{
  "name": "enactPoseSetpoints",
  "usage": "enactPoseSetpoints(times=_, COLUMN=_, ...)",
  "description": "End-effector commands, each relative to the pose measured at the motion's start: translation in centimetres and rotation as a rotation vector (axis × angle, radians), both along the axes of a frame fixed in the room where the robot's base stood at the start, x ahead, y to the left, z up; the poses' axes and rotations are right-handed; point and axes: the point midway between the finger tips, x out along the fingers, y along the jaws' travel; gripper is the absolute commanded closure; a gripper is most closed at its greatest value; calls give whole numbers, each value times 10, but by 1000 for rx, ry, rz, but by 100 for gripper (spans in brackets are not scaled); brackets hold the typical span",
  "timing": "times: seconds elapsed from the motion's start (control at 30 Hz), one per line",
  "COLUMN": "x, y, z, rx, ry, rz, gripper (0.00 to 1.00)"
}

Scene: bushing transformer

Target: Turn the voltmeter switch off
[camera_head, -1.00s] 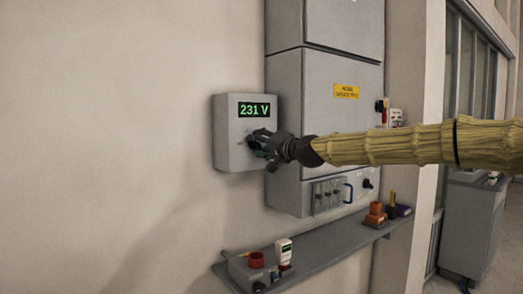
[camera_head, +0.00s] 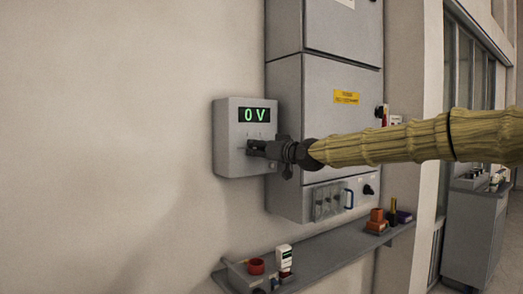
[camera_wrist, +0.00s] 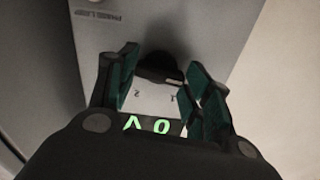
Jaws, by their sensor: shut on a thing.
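The voltmeter (camera_head: 228,140) is a grey box on the wall, left of a tall cabinet. Its display (camera_head: 254,115) reads 0 V in green, and the digits show upside down in the wrist view (camera_wrist: 150,125). The black switch knob (camera_wrist: 158,66) shows in the wrist view above the marks 1 and 2. My gripper (camera_head: 256,148) is at the lower front of the box. In the wrist view its green-padded fingers (camera_wrist: 161,72) lie on either side of the knob, shut on it.
The grey cabinet (camera_head: 318,110) with a yellow label (camera_head: 346,97) stands just right of the voltmeter. A shelf (camera_head: 335,245) below holds several small devices, including a red-topped one (camera_head: 256,266) and orange blocks (camera_head: 377,219). The wall to the left is clear.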

Motion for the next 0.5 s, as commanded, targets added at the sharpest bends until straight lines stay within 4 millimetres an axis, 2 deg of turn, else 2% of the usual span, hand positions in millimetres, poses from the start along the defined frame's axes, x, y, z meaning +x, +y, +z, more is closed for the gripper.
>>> enactPoseSetpoints(times=0.5, x=1, y=-2, z=3, rx=-110, ry=-85, rz=-4, gripper=74)
